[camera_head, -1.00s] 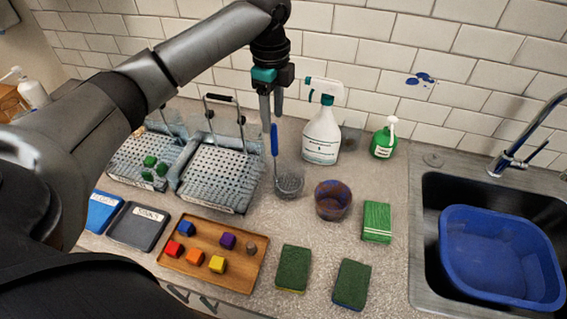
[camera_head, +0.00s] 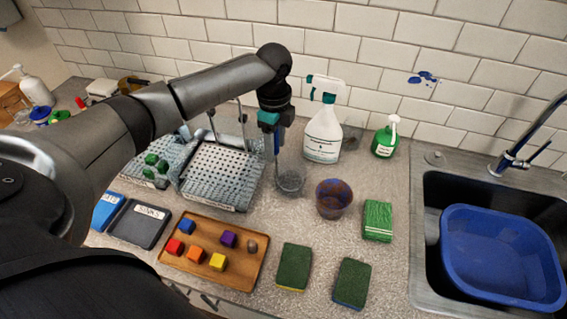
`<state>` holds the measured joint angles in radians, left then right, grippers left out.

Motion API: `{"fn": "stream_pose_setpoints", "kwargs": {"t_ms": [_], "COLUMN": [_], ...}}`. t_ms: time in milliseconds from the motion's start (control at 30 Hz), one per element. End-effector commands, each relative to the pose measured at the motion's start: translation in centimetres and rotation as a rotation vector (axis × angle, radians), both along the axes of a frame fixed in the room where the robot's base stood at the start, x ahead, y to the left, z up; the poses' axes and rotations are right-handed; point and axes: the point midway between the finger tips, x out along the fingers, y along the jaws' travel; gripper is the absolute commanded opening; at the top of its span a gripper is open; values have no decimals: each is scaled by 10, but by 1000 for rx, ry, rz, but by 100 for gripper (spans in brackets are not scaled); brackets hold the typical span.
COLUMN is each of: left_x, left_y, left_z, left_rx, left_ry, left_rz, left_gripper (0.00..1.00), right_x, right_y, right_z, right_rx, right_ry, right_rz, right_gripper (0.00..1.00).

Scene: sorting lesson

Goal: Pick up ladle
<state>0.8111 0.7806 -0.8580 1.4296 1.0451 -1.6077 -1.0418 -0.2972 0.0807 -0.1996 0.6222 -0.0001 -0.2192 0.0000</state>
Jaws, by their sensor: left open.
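The ladle (camera_head: 277,146) has a blue handle and stands nearly upright, with its lower end at a clear grey cup-like shape (camera_head: 291,181). I cannot tell whether that shape is its bowl or a separate cup. My left gripper (camera_head: 272,146) points down at the blue handle, with its fingers open beside or around it; the fingers partly hide the handle. My right gripper is not in view.
A white spray bottle (camera_head: 323,135) and a brownish cup (camera_head: 333,199) stand close to the right. A perforated rack (camera_head: 222,172) is at the left. A wooden tray (camera_head: 212,268) with coloured blocks lies in front. The sink (camera_head: 430,225) is at the right.

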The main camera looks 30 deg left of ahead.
Motion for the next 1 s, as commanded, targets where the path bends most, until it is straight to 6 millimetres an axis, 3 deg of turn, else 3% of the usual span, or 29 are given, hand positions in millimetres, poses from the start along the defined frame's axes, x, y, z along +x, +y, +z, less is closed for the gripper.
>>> {"fn": "stream_pose_setpoints", "kwargs": {"t_ms": [67,533,1000], "left_x": [0,0,1], "left_y": [0,0,0], "left_z": [0,1,1], "left_rx": [0,-1,-1], "left_ry": [0,-1,-1], "left_rz": [0,0,1], "left_gripper": [52,0,0], "right_x": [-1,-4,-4], "right_y": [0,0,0], "right_z": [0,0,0], "right_rx": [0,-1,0], "right_ry": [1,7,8], "right_rz": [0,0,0], "right_gripper": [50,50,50]}}
